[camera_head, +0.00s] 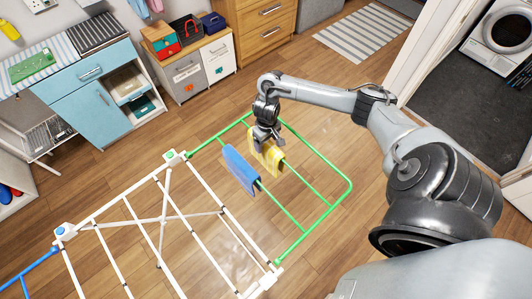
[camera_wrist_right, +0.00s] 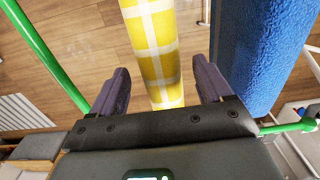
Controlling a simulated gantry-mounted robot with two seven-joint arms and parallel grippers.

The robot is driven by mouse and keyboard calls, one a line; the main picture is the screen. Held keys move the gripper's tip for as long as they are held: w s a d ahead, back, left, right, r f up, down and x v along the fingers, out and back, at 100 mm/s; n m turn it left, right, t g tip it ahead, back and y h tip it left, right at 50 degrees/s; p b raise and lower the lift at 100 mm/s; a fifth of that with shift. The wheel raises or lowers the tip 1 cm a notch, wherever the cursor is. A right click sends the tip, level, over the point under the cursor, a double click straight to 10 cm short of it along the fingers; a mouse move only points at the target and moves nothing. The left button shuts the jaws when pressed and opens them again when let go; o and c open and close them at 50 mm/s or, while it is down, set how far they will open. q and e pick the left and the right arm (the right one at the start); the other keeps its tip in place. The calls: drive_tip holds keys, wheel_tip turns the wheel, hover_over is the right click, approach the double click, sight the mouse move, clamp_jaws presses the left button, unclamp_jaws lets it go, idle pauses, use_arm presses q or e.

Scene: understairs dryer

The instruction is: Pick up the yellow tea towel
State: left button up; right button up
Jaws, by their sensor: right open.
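The yellow tea towel (camera_head: 271,158) hangs over a rail of the green end of a drying rack (camera_head: 345,201). It has a white check, seen in the right wrist view (camera_wrist_right: 153,42). My right gripper (camera_head: 266,144) is at the towel's upper end in the head view. In the right wrist view the right gripper (camera_wrist_right: 160,90) is open, with a dark finger on each side of the towel and gaps between. A blue towel (camera_head: 240,169) hangs beside the yellow one; it is close to the right-hand finger in the wrist view (camera_wrist_right: 268,45). My left gripper is not in view.
The rack's white section (camera_head: 165,219) extends to the lower left. A blue cabinet (camera_head: 88,97) and low drawers (camera_head: 190,81) stand at the back left. A striped rug (camera_head: 361,33) lies at the back. Bare wooden floor surrounds the rack.

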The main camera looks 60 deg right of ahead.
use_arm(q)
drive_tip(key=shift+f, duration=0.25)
use_arm(e)
drive_tip(key=shift+f, duration=0.55)
use_arm(q)
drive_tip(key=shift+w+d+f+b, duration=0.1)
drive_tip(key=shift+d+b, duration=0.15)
drive_tip(key=shift+b, duration=0.1)
use_arm(e)
drive_tip(key=shift+w+f, duration=0.15)
drive_tip(key=shift+f, duration=1.95)
drive_tip(key=shift+c, duration=0.2)
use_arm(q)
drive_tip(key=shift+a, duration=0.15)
use_arm(e)
drive_tip(key=c, duration=1)
drive_tip(key=shift+c, duration=0.2)
drive_tip(key=shift+r, duration=0.1)
